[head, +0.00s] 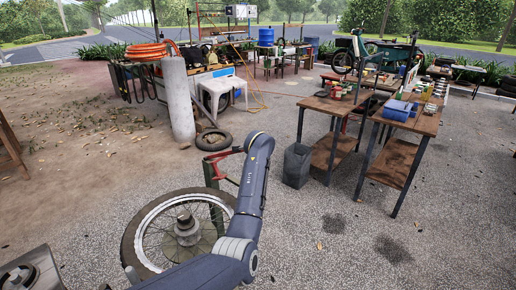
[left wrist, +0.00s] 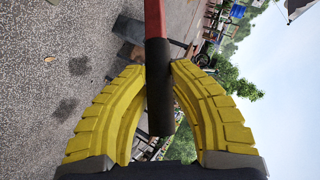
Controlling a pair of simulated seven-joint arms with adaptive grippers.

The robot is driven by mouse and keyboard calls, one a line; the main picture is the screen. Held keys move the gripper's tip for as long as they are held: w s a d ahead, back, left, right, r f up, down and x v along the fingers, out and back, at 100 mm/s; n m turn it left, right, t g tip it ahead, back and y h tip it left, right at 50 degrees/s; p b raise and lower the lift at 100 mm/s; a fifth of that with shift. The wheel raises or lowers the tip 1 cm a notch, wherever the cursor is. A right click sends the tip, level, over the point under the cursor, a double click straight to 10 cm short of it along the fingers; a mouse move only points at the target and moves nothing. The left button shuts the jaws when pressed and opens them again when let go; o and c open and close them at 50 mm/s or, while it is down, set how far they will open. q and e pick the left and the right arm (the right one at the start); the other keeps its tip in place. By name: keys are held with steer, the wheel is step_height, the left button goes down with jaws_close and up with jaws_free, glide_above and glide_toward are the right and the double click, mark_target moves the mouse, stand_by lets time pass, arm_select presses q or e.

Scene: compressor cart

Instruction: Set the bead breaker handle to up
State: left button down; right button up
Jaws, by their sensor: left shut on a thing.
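The bead breaker handle (head: 221,153) is a red bar beside a green post (head: 213,188) at the wheel's far edge in the head view. Its upper bar looks roughly level there. In the left wrist view the handle has a red shaft (left wrist: 155,18) and a black grip (left wrist: 160,108). My left gripper (left wrist: 158,69) has yellow fingers closed on the black grip near the red shaft. In the head view my left arm hides most of the gripper and the grip's end. My right gripper is not in view.
A spoked wheel with its tyre (head: 132,240) lies below the handle. A grey bin (head: 297,166) and wooden workbenches (head: 397,175) stand to the right. A loose tyre (head: 213,140) and a grey cylinder (head: 179,100) are behind. Open gravel lies to the right of my arm.

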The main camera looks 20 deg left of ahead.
arm_select(q)
steer(key=shift+w+a+r, duration=0.15)
steer(key=shift+a+r, duration=0.15)
steer(key=shift+r, duration=0.4)
steer(key=c, duration=1.5)
jaws_free()
steer(key=o, duration=0.4)
steer(key=shift+f, duration=0.15)
steer(key=shift+c, duration=0.2)
steer(key=shift+f, duration=0.15)
steer(key=shift+d, duration=0.1)
steer(key=v, duration=1.2)
